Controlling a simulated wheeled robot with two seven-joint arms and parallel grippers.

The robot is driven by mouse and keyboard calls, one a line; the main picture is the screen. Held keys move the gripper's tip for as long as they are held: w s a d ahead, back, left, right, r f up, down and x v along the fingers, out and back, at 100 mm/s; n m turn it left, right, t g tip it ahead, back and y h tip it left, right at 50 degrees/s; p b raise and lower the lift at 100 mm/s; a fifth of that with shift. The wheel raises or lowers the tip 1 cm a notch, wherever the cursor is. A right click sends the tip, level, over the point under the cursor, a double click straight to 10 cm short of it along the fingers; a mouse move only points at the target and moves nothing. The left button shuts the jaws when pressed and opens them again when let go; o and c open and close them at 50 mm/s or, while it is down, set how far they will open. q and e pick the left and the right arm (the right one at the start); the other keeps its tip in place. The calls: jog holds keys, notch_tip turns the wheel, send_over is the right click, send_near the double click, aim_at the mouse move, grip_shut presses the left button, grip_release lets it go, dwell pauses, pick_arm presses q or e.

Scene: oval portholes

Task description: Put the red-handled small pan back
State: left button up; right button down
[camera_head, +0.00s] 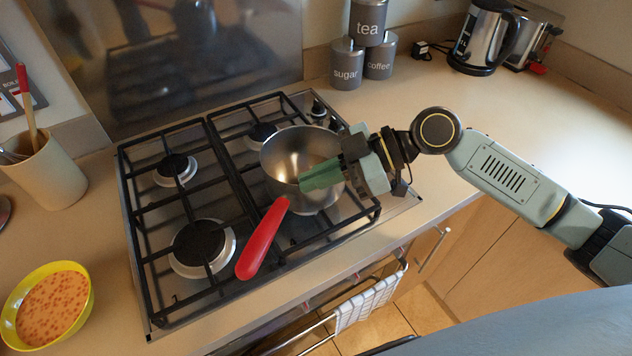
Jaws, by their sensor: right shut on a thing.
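The small steel pan (284,150) with the red handle (263,240) is over the right half of the gas hob. Its handle points toward the front left. My right gripper (312,179) reaches in from the right, with its green fingers at the pan's front right side, near where the handle joins. It is shut on the pan. Whether the pan rests on the grate or hangs just above it, I cannot tell. The burner under the pan is mostly hidden. My left gripper is not in view.
The gas hob (152,283) has free burners at left and back. A yellow bowl of soup (88,297) and a utensil pot (48,172) stand left. Canisters (347,66) and a kettle (482,38) stand behind. A towel (370,302) hangs in front.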

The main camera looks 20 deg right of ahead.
jog(key=shift+f, duration=0.75)
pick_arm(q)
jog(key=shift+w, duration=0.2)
pick_arm(e)
jog(key=c, duration=1.6)
grip_release()
jog(key=shift+f, duration=0.15)
jog(key=shift+d, duration=0.1)
